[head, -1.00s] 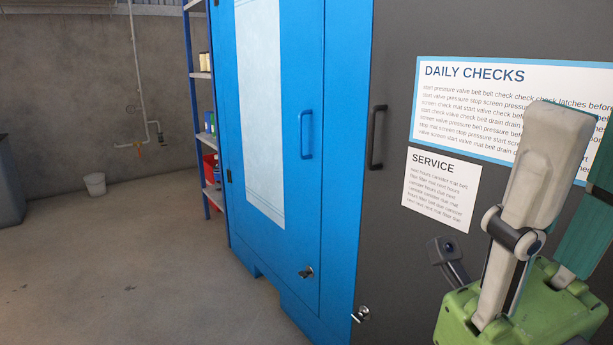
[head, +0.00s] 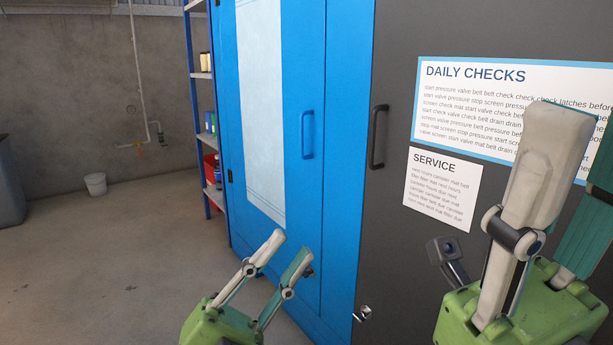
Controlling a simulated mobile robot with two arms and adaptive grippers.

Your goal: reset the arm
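My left gripper (head: 289,248) is at the bottom middle of the head view, in front of the foot of the blue cabinet. My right gripper (head: 588,135) is large and close at the right edge. Its pale near finger stands upright, and the teal inner face of the other finger shows beside it. The fingers look apart with nothing visible between them. Part of it is cut off by the frame.
A blue cabinet (head: 345,150) with a blue handle (head: 307,135) and a dark panel with a black handle (head: 377,137) stand close ahead. A Daily Checks sign (head: 470,110) and Service sheet (head: 440,190) are on the panel. The left floor is clear.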

